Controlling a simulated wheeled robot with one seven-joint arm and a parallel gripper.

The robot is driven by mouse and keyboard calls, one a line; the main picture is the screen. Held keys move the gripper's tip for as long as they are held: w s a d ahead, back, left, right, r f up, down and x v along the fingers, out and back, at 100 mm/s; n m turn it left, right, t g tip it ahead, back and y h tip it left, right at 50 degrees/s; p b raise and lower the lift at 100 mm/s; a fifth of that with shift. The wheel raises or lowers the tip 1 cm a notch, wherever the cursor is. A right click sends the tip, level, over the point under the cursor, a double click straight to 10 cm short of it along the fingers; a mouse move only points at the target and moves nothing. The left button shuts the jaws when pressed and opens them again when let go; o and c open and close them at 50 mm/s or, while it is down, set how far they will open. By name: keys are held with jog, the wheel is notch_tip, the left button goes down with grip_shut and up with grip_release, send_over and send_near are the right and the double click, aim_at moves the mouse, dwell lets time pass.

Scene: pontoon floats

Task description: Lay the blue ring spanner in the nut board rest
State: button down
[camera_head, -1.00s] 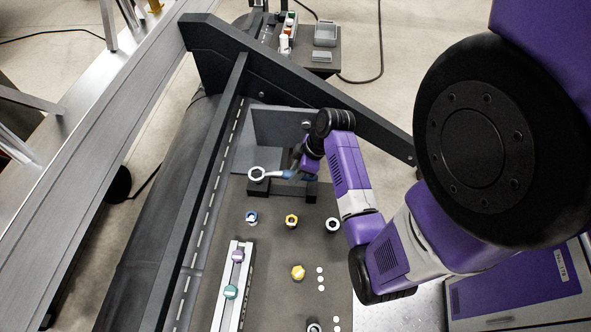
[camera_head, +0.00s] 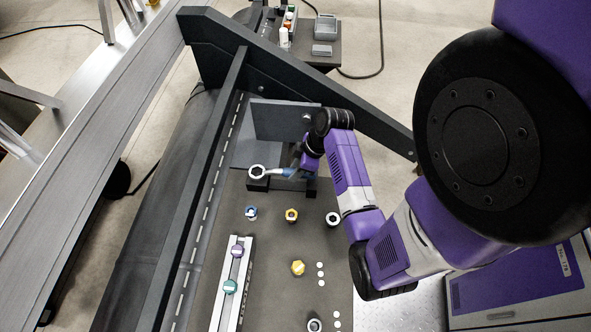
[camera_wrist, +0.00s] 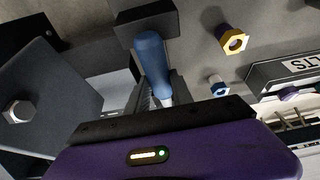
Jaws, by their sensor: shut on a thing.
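The blue ring spanner (camera_head: 286,173) lies crosswise at the back of the nut board, its silver ring end at the left. My gripper (camera_head: 299,170) is shut on it near its right part. The dark rest (camera_head: 311,188) has two blocks, and the spanner is over them. The ring end is at the left block; I cannot tell whether it is fully seated. In the wrist view, the blue handle (camera_wrist: 152,62) runs from my jaws (camera_wrist: 160,98) to a dark block (camera_wrist: 132,31) of the rest. The jaws hide part of the spanner.
A pale rail (camera_head: 225,300) with coloured knobs is at front left. An upright grey plate (camera_head: 280,122) with a bolt stands behind the rest.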

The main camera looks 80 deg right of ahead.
jog(key=shift+f+b, duration=0.3)
jog(key=shift+f, duration=0.5)
dwell(0.7)
jog(key=c, duration=1)
grip_release()
jog(key=shift+c, duration=0.2)
jog(key=shift+v, duration=3.95)
